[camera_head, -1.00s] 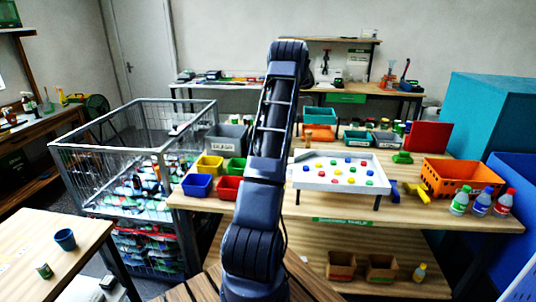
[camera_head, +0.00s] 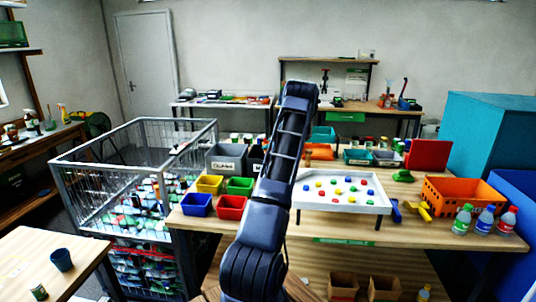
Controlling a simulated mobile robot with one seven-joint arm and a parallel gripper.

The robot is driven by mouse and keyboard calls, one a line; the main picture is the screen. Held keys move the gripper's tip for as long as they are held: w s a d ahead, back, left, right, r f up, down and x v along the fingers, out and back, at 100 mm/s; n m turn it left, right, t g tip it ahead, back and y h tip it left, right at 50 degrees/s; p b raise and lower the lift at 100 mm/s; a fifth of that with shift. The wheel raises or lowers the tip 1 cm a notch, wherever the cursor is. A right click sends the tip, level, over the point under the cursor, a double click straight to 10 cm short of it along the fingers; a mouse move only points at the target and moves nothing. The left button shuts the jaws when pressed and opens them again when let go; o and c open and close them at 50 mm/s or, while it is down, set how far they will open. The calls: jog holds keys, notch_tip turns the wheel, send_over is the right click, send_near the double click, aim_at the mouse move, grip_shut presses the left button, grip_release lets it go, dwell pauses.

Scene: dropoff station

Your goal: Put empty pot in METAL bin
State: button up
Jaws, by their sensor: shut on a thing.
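My gripper does not show; my dark arm reaches up over the middle of the sorting table and hides its far end and anything held there. No pot can be made out for certain. A dark blue, open-topped cup-like vessel (camera_head: 62,261) stands on the wooden table at the lower left. A grey bin with a pale label (camera_head: 227,152) stands at the back left of the sorting table. A darker bin (camera_head: 256,168) beside it is partly hidden by my arm. The labels are too small to read, so I cannot tell which bin is the METAL one.
A wire cage (camera_head: 88,160) full of containers stands left of the sorting table (camera_head: 440,228). Small coloured bins, a white tray (camera_head: 337,205) of coloured pieces, an orange crate (camera_head: 463,196) and several bottles (camera_head: 485,221) crowd the tabletop.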

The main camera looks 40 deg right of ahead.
jog(key=shift+f, duration=2.45)
jog(key=shift+f, duration=0.45)
